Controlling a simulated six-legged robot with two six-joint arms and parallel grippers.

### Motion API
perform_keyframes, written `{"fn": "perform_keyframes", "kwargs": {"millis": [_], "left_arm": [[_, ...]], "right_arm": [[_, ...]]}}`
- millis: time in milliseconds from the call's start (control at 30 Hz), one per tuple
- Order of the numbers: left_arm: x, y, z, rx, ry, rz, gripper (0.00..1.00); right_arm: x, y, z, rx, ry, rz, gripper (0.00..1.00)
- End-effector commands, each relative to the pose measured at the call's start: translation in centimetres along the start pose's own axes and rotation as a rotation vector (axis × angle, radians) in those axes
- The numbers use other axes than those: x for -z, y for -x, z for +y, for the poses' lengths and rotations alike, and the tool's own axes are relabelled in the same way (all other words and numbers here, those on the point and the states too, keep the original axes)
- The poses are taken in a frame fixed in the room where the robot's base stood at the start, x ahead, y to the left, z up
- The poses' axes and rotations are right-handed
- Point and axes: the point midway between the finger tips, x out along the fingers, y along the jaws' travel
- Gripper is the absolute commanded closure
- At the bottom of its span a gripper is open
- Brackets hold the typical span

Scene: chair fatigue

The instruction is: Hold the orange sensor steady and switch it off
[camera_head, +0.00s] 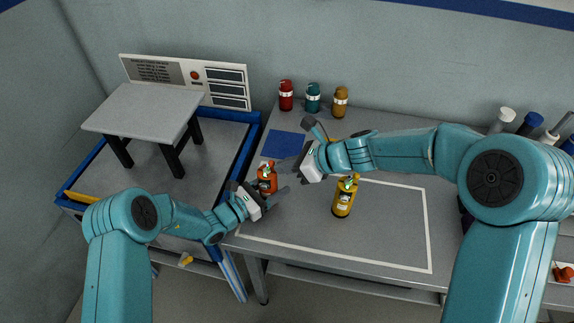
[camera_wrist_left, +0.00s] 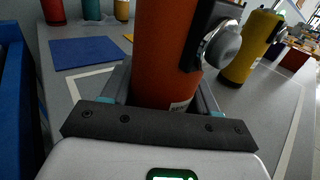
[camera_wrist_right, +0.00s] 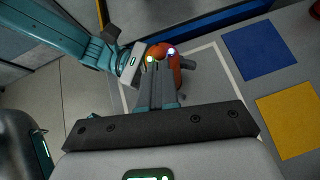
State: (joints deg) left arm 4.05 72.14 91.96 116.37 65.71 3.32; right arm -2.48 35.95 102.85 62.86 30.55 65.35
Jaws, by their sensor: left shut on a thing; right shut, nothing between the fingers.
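The orange sensor (camera_head: 267,183) stands upright at the left of the white-outlined area on the workbench. My left gripper (camera_head: 268,195) is shut around its body; in the left wrist view the orange cylinder (camera_wrist_left: 166,55) fills the space between the fingers. A round grey knob (camera_wrist_left: 222,45) on a black housing sticks out of its right side there. My right gripper (camera_head: 283,166) is shut and empty, its fingers beside the sensor's top. In the right wrist view the closed fingertips (camera_wrist_right: 158,82) overlap the orange sensor (camera_wrist_right: 176,68); I cannot tell whether they touch it.
A yellow sensor (camera_head: 344,197) stands to the right on the bench. A blue mat (camera_head: 284,144) lies behind the orange sensor, and a yellow mat (camera_wrist_right: 290,118) lies beside it. Red (camera_head: 286,95), teal (camera_head: 313,98) and ochre (camera_head: 340,102) bottles stand at the back. A blue-edged table (camera_head: 225,140) adjoins left.

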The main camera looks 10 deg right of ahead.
Motion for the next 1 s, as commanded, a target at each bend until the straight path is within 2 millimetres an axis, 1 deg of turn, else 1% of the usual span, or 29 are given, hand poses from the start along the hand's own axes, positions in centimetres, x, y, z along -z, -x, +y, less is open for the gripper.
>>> {"fn": "perform_keyframes", "kwargs": {"millis": [367, 700, 1000], "left_arm": [[0.0, 0.0, 0.0, 0.001, 0.0, 0.0, 0.75], [0.0, 0.0, -0.1, 0.001, 0.0, 0.0, 0.75], [0.0, 0.0, 0.0, 0.001, 0.0, 0.0, 0.75]], "right_arm": [[-0.8, -0.1, 0.1, 0.013, 0.017, 0.085, 1.0], [-2.5, -0.6, 0.3, 0.048, 0.05, 0.295, 1.0], [-3.8, -1.4, 0.6, 0.052, 0.045, 0.308, 1.0]]}}
